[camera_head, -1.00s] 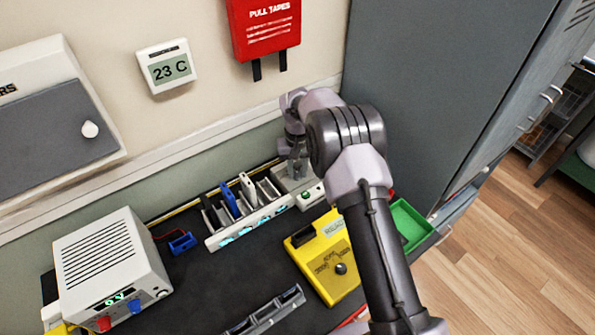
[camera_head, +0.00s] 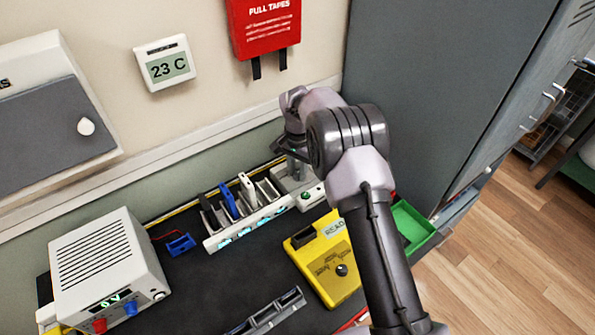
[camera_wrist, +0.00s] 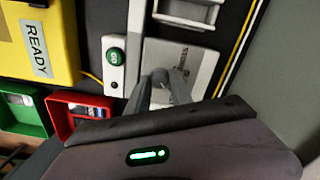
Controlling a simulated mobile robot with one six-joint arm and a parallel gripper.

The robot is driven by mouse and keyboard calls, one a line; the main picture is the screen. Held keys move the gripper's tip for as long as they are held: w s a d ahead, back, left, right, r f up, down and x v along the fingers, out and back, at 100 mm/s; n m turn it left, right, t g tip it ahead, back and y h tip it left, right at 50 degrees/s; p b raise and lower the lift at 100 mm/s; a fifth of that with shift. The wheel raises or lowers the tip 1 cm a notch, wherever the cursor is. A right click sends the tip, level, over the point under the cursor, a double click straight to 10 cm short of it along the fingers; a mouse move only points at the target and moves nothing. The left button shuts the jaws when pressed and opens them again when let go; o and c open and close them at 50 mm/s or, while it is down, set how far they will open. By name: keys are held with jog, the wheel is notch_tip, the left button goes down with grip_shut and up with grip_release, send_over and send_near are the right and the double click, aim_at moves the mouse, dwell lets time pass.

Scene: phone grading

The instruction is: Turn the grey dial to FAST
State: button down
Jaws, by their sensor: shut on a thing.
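The grey dial (camera_wrist: 160,77) sits on a pale grey box (camera_wrist: 204,62) in the wrist view. My gripper (camera_wrist: 161,84) is over the box with its two fingers around the dial, shut on it. Dark lettering is printed on the box beside the dial, partly covered and too blurred to read, so I cannot tell the setting. In the head view the box (camera_head: 313,191) stands at the back of the bench, and my gripper and arm hide the dial.
A green button (camera_wrist: 116,57) is beside the dial box. A slotted rack (camera_head: 245,228) stands just left of it. A yellow device (camera_head: 330,275) reading READY, a green tray (camera_head: 412,222) and a red tray (camera_wrist: 75,108) are nearby. The wall is close behind.

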aim_at(298, 173)
dwell(0.3)
jog(key=c, duration=1.1)
grip_release()
jog(key=shift+c, duration=0.2)
jog(key=shift+r, duration=0.15)
notch_tip(298, 173, up, 17)
jog(key=p, duration=0.5)
jog(key=shift+r, duration=0.1)
